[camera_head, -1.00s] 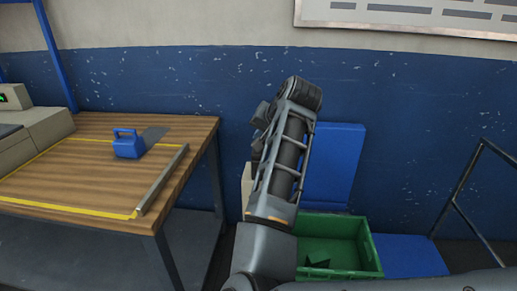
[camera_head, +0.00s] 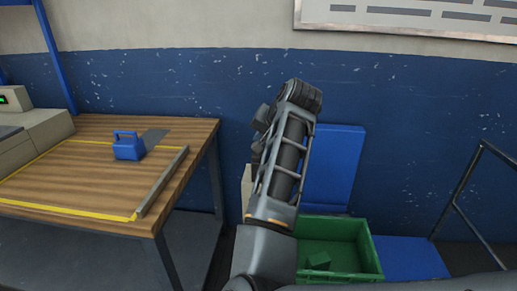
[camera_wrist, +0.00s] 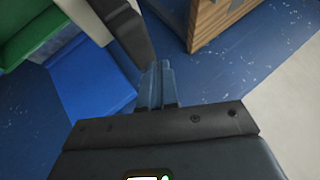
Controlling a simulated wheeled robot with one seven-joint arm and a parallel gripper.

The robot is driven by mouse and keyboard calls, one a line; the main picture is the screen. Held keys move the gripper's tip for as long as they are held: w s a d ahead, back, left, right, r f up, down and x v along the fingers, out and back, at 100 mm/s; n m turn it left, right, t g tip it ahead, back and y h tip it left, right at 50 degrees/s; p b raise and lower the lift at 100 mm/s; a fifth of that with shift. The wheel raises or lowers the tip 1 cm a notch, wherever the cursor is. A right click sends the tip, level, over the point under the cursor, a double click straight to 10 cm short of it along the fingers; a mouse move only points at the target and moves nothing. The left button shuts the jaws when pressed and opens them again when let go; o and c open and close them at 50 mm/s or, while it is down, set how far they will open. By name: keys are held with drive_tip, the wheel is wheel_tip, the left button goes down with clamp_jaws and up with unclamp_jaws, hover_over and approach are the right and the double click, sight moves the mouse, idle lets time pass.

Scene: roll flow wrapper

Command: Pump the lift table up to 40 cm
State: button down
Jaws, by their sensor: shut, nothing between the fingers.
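A flat blue surface (camera_head: 410,257), which may be the lift table's top, lies low at the right in the head view, beside and partly behind a green crate (camera_head: 371,250). A dark tubular rail (camera_head: 462,180) rises at its right; I cannot tell whether it is the table's handle. A pump pedal is not visible. In the head view my raised arm hides part of the crate, and my gripper is not clearly seen. In the wrist view my gripper (camera_wrist: 157,85) is shut and empty, with the green crate (camera_wrist: 35,25) and a blue panel (camera_wrist: 90,85) to its left.
A wooden-topped workbench (camera_head: 95,190) stands at the left, with a blue handled block (camera_head: 127,147) and a metal bar (camera_head: 163,180) on it. A blue upright panel (camera_head: 335,165) stands before the blue wall behind my arm.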

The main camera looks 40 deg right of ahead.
drive_tip(key=shift+f, duration=0.15)
idle(0.7)
drive_tip(key=shift+f, duration=0.3)
drive_tip(key=shift+f+b, duration=1.5)
drive_tip(key=shift+f, duration=0.85)
idle(2.2)
drive_tip(key=shift+r, duration=0.2)
drive_tip(key=shift+r+p, duration=2.45)
drive_tip(key=shift+r, duration=0.15)
wheel_tip(320, 180, up, 3)
drive_tip(key=shift+f+p, duration=0.2)
drive_tip(key=shift+p, duration=0.95)
drive_tip(key=shift+r+p, duration=0.6)
drive_tip(key=shift+r, duration=0.6)
